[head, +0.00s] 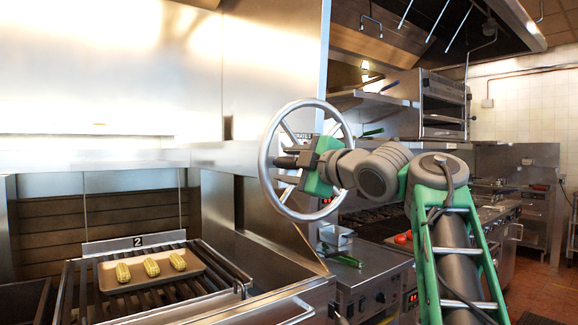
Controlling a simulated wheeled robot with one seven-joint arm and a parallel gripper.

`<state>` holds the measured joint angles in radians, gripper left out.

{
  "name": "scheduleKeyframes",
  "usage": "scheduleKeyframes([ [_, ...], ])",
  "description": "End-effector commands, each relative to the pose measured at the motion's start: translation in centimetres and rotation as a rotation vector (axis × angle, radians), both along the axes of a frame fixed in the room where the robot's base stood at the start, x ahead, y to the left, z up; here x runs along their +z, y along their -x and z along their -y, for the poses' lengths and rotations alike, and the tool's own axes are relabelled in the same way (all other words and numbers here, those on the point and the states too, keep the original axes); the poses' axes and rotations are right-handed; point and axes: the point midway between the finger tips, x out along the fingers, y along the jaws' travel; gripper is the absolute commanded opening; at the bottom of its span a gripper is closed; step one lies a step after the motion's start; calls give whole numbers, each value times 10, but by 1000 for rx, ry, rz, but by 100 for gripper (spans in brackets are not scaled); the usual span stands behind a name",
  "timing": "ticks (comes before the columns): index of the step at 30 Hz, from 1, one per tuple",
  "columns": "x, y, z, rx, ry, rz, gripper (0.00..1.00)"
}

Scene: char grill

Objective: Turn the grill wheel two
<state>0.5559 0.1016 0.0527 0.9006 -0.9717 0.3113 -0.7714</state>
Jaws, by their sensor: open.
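The grill wheel (264,165) is a large silver spoked wheel on the right edge of the steel grill housing. My gripper (290,162), with green and grey parts, is at the wheel's hub and spokes, inside the rim as seen from the head. It is open. Its fingertips are small and dark, and I cannot tell whether they touch a spoke. The grill grate (70,300) is at the lower left, below a plate marked 2 (138,241). A tray (108,288) with several pieces of corn (152,267) lies on the grate.
A stove and oven (443,105) are further back. A bar handle (290,314) juts out at the grill's front. Tiled floor (540,270) is clear at the right.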

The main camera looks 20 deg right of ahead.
Motion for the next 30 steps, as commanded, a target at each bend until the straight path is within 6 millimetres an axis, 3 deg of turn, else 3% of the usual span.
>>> scheduleKeyframes([
  [4, 1, 10, 5, -4, 1, 3, 47],
  [15, 0, 70, 27, -3, 1, 0, 47],
  [30, 0, 74, 26, 0, 0, 0, 47],
])
